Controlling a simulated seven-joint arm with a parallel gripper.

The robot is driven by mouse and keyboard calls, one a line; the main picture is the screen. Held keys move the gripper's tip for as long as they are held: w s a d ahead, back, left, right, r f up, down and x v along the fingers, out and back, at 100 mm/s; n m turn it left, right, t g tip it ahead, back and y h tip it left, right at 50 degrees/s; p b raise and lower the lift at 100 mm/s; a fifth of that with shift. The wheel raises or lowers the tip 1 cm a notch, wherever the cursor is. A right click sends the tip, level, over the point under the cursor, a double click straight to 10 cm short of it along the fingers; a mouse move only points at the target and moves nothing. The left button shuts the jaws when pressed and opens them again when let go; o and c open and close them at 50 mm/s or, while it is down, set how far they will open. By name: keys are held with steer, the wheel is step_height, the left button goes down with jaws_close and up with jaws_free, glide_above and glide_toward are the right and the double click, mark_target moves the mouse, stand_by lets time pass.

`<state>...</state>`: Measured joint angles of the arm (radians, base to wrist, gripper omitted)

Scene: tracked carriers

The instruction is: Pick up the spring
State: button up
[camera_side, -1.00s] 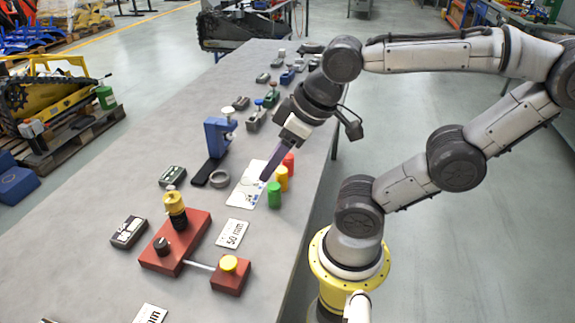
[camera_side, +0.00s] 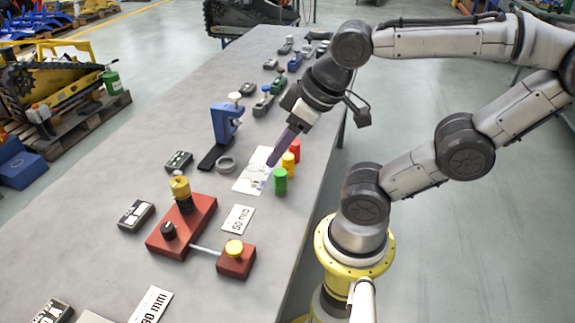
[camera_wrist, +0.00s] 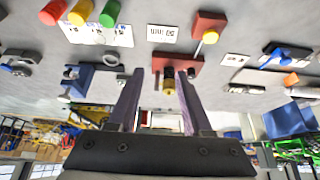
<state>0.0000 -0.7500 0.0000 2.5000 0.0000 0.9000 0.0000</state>
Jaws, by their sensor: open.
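My gripper (camera_side: 269,164) is open, its purple fingers pointing down and left above a white card (camera_side: 247,187) on the grey table. In the wrist view the fingers (camera_wrist: 157,80) stand apart with nothing gripped between them. No part is plainly recognisable as the spring. Red (camera_side: 294,148), orange (camera_side: 288,162) and green (camera_side: 280,181) upright cylinders stand in a row at the card's right edge, beside the fingers. Their sides look faintly ribbed in the side view, but I cannot tell whether they are springs.
A red fixture (camera_side: 190,226) with a yellow-topped post (camera_side: 180,187) and a smaller red block (camera_side: 236,261) lies in front. More small devices line the table's far end.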

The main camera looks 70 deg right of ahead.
stand_by(0.3)
steer(key=o, duration=0.4)
steer(key=n+g+h, duration=0.5)
steer(key=n, duration=1.3)
glide_toward(287, 159)
steer(key=shift+g+y, duration=0.3)
steer(key=d+f, duration=0.1)
steer(key=f, duration=0.2)
steer(key=w+d+f, duration=0.1)
steer(key=shift+d+f, duration=0.25)
steer(key=shift+d, duration=0.05)
steer(key=shift+x, duration=3)
